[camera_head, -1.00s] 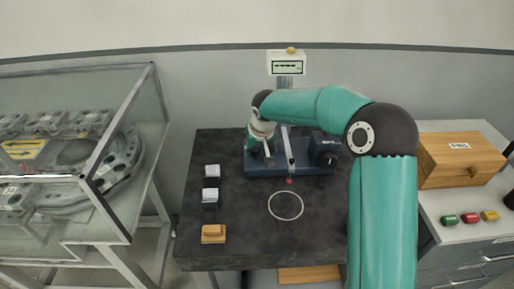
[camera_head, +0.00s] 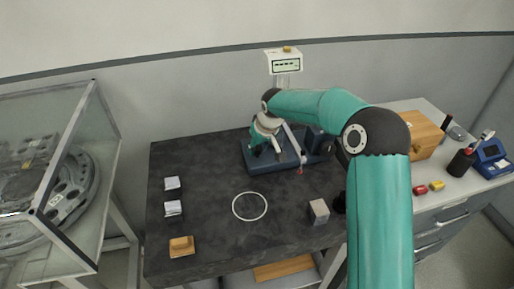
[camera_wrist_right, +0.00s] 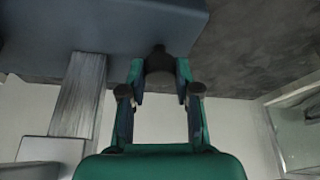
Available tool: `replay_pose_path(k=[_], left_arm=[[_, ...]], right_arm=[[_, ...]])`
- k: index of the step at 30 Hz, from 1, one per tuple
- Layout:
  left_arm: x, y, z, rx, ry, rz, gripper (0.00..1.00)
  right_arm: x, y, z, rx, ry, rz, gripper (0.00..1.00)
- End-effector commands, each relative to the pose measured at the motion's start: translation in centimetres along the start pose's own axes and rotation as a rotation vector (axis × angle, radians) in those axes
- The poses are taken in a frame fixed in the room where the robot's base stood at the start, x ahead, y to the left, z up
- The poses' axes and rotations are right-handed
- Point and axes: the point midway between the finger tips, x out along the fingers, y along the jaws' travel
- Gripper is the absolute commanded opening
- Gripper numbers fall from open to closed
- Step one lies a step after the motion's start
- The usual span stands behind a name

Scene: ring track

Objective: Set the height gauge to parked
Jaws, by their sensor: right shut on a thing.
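The height gauge has a dark blue base (camera_head: 262,168) at the back of the dark table. A grey column rises behind it to a white display box (camera_head: 286,66) with dashes on its screen. A silver arm with a red tip (camera_head: 300,170) hangs near the base. My right gripper (camera_head: 266,149) is at the left part of the base. In the right wrist view, my right gripper (camera_wrist_right: 160,72) is shut on a small black knob (camera_wrist_right: 159,57) beside the blue base (camera_wrist_right: 110,25). The grey column (camera_wrist_right: 80,100) stands to its left. My left gripper is out of view.
A white ring (camera_head: 249,193) is marked on the table (camera_head: 215,240). Small blocks (camera_head: 173,208) and an orange-topped block (camera_head: 182,246) lie left; a grey block (camera_head: 319,211) lies right. A glass case stands left, a drawer cabinet with a wooden box (camera_head: 425,133) right.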

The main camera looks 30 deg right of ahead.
Motion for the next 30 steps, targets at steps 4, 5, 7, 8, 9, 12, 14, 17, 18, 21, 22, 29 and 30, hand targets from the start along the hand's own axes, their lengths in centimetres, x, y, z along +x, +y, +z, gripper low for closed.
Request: replay_pose_path(k=[4,5,7,8,9,12,14,17,18,21,22,29,30], left_arm=[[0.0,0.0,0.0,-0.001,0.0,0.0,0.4],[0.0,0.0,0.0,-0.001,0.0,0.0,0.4],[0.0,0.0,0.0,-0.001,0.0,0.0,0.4],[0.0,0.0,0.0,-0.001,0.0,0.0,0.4],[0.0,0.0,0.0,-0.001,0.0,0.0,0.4],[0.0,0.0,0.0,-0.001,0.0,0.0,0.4],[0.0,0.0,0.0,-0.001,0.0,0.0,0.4],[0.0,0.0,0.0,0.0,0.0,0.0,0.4],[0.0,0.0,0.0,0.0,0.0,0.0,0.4],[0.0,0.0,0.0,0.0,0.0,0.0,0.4],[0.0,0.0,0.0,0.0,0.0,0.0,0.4],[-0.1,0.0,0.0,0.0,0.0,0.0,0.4],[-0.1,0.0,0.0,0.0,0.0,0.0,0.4]], right_arm=[[0.0,0.4,-0.1,-0.005,0.004,0.006,0.0],[0.0,0.5,-0.1,-0.005,0.004,0.006,0.0],[0.0,0.5,-0.2,-0.006,0.005,0.006,0.0],[0.0,0.5,-0.2,-0.006,0.005,0.007,0.0],[0.0,0.5,-0.2,-0.006,0.006,0.007,0.0],[0.0,0.4,-0.3,-0.006,0.007,0.006,0.48],[0.0,0.3,-0.3,-0.007,0.007,0.005,0.57],[0.0,0.1,-0.3,-0.008,0.006,0.003,0.57],[0.0,0.1,-0.3,-0.009,0.006,0.002,0.57],[0.1,-0.1,-0.3,-0.009,0.005,0.001,0.57],[0.0,-0.1,-0.3,-0.009,0.005,0.001,0.57],[-1.6,-0.1,-0.5,-0.009,0.009,0.001,0.57],[-2.2,-0.1,-0.5,-0.009,0.008,0.001,0.57]])
